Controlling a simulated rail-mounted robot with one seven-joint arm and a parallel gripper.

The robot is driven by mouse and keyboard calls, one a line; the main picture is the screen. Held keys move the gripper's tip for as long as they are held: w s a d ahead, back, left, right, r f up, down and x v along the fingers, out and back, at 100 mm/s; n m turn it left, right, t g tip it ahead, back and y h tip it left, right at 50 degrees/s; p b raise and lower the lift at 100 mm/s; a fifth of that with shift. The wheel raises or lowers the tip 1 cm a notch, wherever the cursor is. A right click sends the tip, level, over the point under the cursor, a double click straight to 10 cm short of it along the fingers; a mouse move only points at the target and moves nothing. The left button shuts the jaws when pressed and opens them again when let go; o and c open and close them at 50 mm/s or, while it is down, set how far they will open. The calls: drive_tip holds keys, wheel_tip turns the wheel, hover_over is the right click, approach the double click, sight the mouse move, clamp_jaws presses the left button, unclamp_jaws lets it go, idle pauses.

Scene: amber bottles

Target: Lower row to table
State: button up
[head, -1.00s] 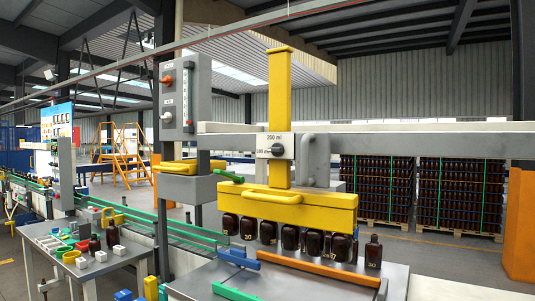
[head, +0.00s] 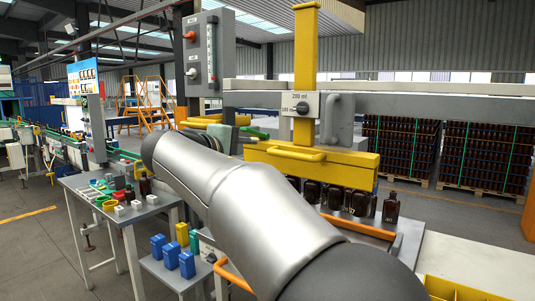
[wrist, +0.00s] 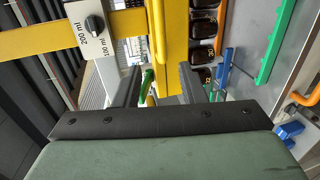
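The yellow lifting bar (head: 330,165) hangs below a yellow post (head: 305,50), with a row of amber bottles (head: 335,195) under it. My arm hides the row's left part, and I cannot tell whether the bottles touch the table (head: 405,240). The bar has a yellow handle (head: 285,153) and, at its left end, a green lever (head: 254,133). My gripper (wrist: 158,78) is open in the wrist view, its dark fingers apart. The green lever (wrist: 147,82) shows between them; contact is not visible.
A single amber bottle (head: 391,207) stands right of the row. A grey side table (head: 130,205) with small parts is at left, with blue blocks (head: 172,255) lower down. An orange rail (head: 358,227) runs along the work table. A control box (head: 208,52) stands behind.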

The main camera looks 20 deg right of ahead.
sight(284, 155)
drive_tip(key=p+x, duration=0.4)
drive_tip(key=x, duration=1.3)
drive_tip(key=shift+s+d+r, duration=0.1)
clamp_jaws()
